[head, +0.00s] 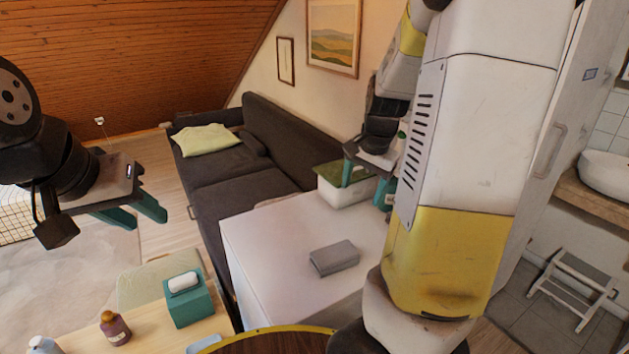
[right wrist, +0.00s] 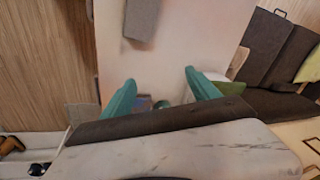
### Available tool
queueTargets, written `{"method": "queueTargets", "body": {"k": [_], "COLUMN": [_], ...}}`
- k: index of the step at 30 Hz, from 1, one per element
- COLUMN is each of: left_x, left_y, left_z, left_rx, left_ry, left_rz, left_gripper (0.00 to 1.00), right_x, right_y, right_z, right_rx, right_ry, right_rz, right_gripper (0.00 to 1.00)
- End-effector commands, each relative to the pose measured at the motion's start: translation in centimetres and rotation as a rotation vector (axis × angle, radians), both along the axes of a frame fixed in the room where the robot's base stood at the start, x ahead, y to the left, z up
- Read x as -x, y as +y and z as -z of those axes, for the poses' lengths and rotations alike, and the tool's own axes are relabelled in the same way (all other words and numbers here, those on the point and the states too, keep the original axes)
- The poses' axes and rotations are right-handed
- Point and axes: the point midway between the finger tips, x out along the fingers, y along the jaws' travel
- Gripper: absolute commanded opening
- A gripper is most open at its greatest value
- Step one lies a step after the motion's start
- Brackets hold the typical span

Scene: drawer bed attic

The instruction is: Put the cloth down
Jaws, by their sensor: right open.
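A grey folded cloth (head: 334,257) lies flat on the white table (head: 262,240). Part of it also shows at the top of the right wrist view (right wrist: 142,18). My right gripper (head: 367,182) is open, with nothing seen between its fingers, and is beyond the grey cloth, by the white box. Its two teal fingers stand wide apart in the right wrist view (right wrist: 160,88). My left gripper (head: 149,216) is open and empty at the left, over the floor and apart from the table.
A white box with a green top (head: 342,190) stands at the table's far end. A teal tissue box (head: 188,304) and a brown bottle (head: 115,329) stand on the wooden table in front.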

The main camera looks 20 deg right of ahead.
Motion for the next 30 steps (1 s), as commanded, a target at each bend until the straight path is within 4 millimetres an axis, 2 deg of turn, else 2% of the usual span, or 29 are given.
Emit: {"method": "queueTargets", "body": {"k": [1,6,12,15,21,30], "left_x": [0.0,0.0,0.0,0.0,0.0,0.0], "left_y": [0.0,0.0,0.0,0.0,0.0,0.0], "left_z": [0.0,0.0,0.0,0.0,0.0,0.0], "left_rx": [0.000,0.000,0.000,0.000,0.000,0.000], "left_ry": [0.000,0.000,0.000,0.000,0.000,0.000], "left_rz": [0.000,0.000,0.000,0.000,0.000,0.000], "left_gripper": [0.36,0.36,0.36,0.36,0.36,0.36], "right_x": [1.0,4.7,10.4,12.9,15.6,16.0], "right_y": [1.7,6.9,11.6,13.1,14.6,14.8], "right_z": [-1.5,-5.9,-10.1,-11.2,-11.9,-11.9], "right_rx": [-0.031,-0.056,0.027,0.094,0.191,0.208], "right_ry": [-0.035,-0.151,-0.287,-0.335,-0.374,-0.377], "right_rz": [-0.071,-0.333,-0.629,-0.744,-0.870,-0.889], "right_gripper": [0.70,0.70,0.70,0.70,0.70,0.70]}}
